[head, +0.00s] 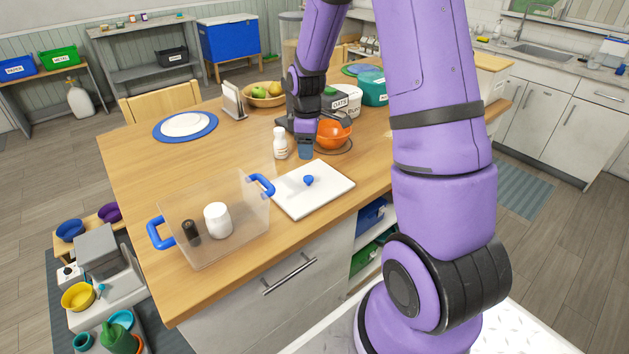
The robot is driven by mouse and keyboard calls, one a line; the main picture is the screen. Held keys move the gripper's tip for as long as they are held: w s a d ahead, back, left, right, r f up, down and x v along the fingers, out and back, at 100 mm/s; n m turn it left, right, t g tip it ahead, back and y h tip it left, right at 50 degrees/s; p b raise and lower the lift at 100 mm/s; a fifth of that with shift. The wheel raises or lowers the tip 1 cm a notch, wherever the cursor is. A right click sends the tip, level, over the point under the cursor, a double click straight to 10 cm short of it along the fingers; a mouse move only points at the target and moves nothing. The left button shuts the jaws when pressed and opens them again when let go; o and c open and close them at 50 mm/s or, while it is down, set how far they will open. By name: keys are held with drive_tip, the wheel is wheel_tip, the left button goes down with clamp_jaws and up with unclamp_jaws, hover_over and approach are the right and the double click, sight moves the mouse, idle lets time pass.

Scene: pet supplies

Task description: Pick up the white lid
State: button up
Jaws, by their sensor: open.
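The white lid (325,200) is a flat white square slab with a small blue knob on top. It lies flat on the wooden table, right of the clear bin. My gripper (305,153) is open and points down above the table, behind the lid in the picture and apart from it. It is near the white bottle and the orange bowl. Only one blue-grey finger shows clearly. I see nothing held in it.
A clear bin (245,225) with blue handles holds a white cylinder and a dark one. A white bottle (280,142) and an orange bowl (334,136) stand beside my gripper. Labelled containers (345,100) stand behind. The table's left part (150,170) is clear.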

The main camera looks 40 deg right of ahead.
hover_over(308, 177)
drive_tip(key=f, duration=0.5)
drive_tip(key=shift+d+f, duration=0.1)
drive_tip(key=shift+d, duration=0.15)
drive_tip(key=shift+a+f, duration=0.2)
drive_tip(key=shift+f, duration=2.9)
drive_tip(key=c, duration=1)
